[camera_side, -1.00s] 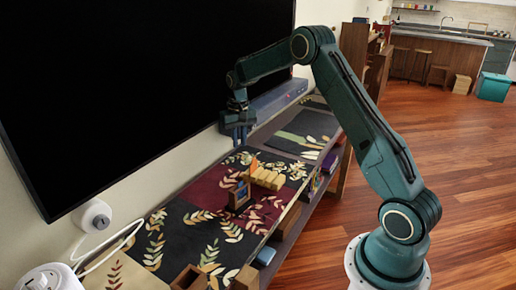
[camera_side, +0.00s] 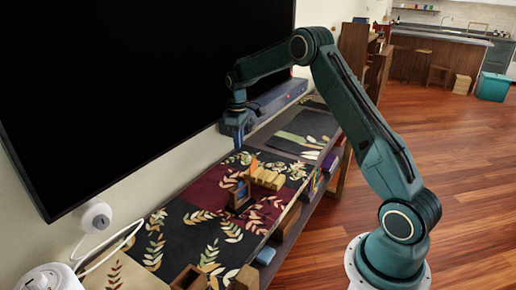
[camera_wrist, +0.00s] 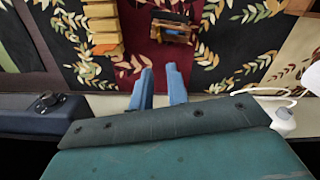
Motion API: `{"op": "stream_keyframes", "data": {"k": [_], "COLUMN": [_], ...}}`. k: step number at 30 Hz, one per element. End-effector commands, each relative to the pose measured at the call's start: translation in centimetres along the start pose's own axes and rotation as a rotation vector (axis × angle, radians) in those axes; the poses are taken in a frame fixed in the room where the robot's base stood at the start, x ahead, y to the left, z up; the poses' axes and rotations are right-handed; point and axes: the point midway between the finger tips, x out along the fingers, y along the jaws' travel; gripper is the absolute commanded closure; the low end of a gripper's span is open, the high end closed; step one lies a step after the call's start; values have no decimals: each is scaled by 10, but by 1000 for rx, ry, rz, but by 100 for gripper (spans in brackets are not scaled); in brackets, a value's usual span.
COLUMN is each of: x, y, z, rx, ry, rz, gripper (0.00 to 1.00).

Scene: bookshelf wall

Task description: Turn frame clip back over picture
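A small wooden frame-like piece (camera_side: 239,191) stands on the dark red part of the patterned runner; I take it to be the picture frame. In the wrist view it is the brown piece (camera_wrist: 174,29) near the top, just beyond my fingertips. Its clip is too small to make out. My gripper (camera_side: 239,141) is above the runner, behind the frame and close to the wall, pointing down. In the wrist view my two blue fingers (camera_wrist: 160,73) stand apart with nothing between them. They do not touch the frame.
A row of yellow-tan blocks (camera_side: 267,177) stands right next to the frame, with an orange piece by it. The large black screen (camera_side: 130,80) is close behind my gripper. A grey bar-shaped device (camera_side: 280,97) lies on the shelf beyond. The runner (camera_side: 175,240) in front is largely clear.

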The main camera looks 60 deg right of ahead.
Motion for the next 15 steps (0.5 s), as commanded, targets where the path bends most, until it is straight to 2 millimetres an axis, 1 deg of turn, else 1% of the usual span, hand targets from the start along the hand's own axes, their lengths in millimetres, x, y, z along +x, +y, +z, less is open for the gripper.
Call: {"op": "stream_keyframes", "data": {"k": [5,8,15], "x": [9,19,51], "y": [0,0,0], "z": [0,0,1], "rx": [1,2,2], "ry": [-2,-3,-3], "rz": [-2,-2,-2], "gripper": [84,84,84]}}
